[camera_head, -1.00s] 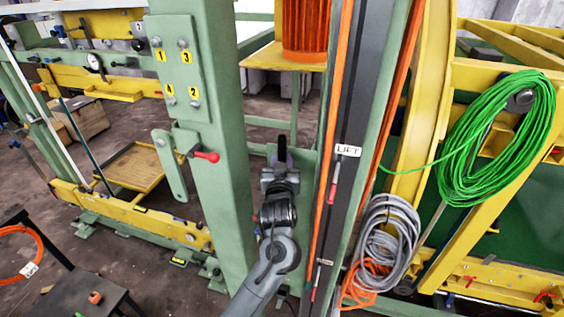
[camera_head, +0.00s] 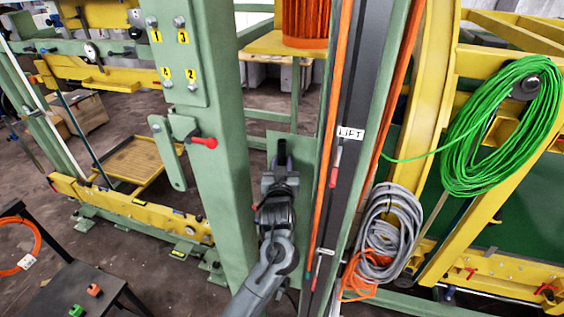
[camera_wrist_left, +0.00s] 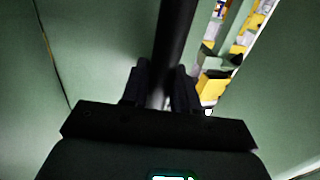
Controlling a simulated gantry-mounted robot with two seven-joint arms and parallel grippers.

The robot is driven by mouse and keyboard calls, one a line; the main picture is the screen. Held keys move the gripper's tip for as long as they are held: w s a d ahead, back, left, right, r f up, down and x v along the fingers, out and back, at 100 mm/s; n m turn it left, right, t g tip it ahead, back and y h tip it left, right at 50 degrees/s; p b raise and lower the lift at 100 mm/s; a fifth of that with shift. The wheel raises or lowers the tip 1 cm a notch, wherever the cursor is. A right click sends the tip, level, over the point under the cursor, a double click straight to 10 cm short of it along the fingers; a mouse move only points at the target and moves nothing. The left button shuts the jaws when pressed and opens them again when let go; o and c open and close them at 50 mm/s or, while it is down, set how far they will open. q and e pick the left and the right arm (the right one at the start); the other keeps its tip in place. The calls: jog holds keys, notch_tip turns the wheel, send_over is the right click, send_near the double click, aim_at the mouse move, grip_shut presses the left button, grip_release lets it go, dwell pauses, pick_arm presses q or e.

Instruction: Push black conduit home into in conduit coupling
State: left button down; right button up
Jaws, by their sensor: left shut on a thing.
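My left gripper (camera_head: 281,168) is in the middle of the head view, in front of a green panel between the green post and the tall dark rail. In the left wrist view my left gripper (camera_wrist_left: 162,88) is shut on the black conduit (camera_wrist_left: 174,40), a dark round tube. The conduit runs from between the fingers up out of the top of that view. In the head view the conduit is too small and dark to make out clearly. I cannot make out the conduit coupling in either view. My right gripper is not in view.
A green post (camera_head: 222,150) with a red-tipped lever (camera_head: 203,142) stands left of my gripper. A dark rail with a LIFT label (camera_head: 350,133) stands right. Grey cable coils (camera_head: 388,235) and a green cable coil (camera_head: 500,130) hang further right. A dark stool (camera_head: 75,292) stands lower left.

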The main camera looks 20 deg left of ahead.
pick_arm(q)
jog(key=shift+f, duration=0.2)
dwell(0.5)
jog(key=shift+p, duration=0.35)
dwell(0.6)
dwell(0.9)
jog(key=shift+f, duration=0.2)
dwell(0.4)
jog(key=shift+f+b, duration=0.4)
jog(key=shift+f, duration=0.65)
jog(key=shift+f+b, duration=0.45)
jog(key=shift+f, duration=0.35)
jog(key=c, duration=0.8)
grip_release()
jog(key=shift+s, duration=0.1)
